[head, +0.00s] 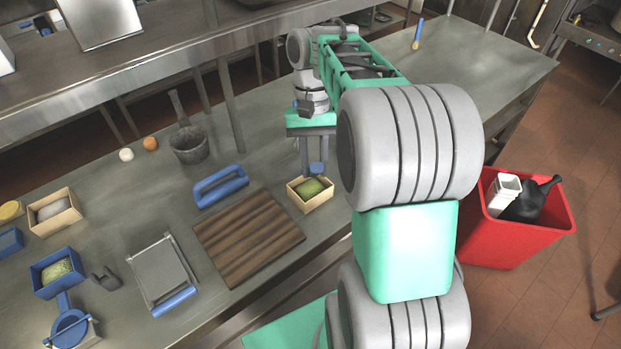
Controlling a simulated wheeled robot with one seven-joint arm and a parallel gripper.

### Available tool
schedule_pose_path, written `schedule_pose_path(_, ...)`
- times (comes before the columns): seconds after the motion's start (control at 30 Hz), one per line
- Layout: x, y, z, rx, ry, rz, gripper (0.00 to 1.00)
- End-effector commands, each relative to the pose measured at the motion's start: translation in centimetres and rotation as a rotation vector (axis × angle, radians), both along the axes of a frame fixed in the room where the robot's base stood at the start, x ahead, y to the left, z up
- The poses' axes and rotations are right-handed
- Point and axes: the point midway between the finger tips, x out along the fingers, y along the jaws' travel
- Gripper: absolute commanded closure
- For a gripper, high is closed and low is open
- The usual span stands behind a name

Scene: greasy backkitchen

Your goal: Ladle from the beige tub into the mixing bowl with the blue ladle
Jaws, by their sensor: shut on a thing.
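A beige tub (296,198) with green contents stands on the steel counter, just right of the wooden board. My gripper (317,163) points down above this tub. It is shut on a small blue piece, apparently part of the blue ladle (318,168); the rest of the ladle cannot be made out. I cannot tell whether it touches the green contents. A second beige tub (68,219) with greyish contents stands at the left. No plain mixing bowl can be made out; a dark grey bowl (188,151) with a stick-like handle stands at the back.
A blue tub (45,283) is farther left. A shelf (150,60) hangs over the back. A red bin (515,235) stands right.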

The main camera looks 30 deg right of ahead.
Motion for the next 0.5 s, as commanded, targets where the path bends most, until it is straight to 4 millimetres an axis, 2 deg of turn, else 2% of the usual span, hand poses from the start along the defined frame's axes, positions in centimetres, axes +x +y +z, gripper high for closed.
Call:
schedule_pose_path(0.03,0.0,0.0,1.5,0.0,-0.001,0.001,1.0)
schedule_pose_path(0.13,0.0,0.0,2.5,0.0,-0.001,0.001,1.0)
schedule_pose_path(0.5,0.0,0.0,1.9,-0.005,-0.012,0.0,1.0)
